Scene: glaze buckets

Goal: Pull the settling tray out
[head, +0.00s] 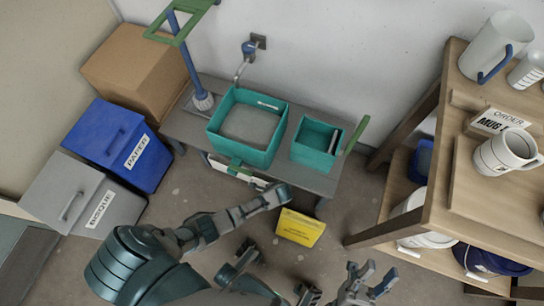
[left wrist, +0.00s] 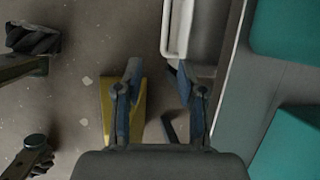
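The settling tray (head: 240,174) looks like the pale, shallow drawer under the front edge of the grey bench, with part of its front showing in the head view. In the left wrist view, a white bar handle (left wrist: 176,32) and pale front show at the top, just beyond my left fingertips. My left gripper (left wrist: 160,78) is open, with nothing between its fingers. In the head view, my left gripper (head: 276,194) is near the tray's right end; I cannot tell whether it touches. My right gripper (head: 368,275) is open and empty at the bottom, away from the tray.
Two teal tubs (head: 215,125) (head: 298,152) stand on the grey bench (head: 187,127). A yellow box (head: 300,228) is on the floor below my left gripper. Blue (head: 97,139) and grey (head: 62,190) bins stand left; a wooden shelf (head: 437,217) with mugs stands right.

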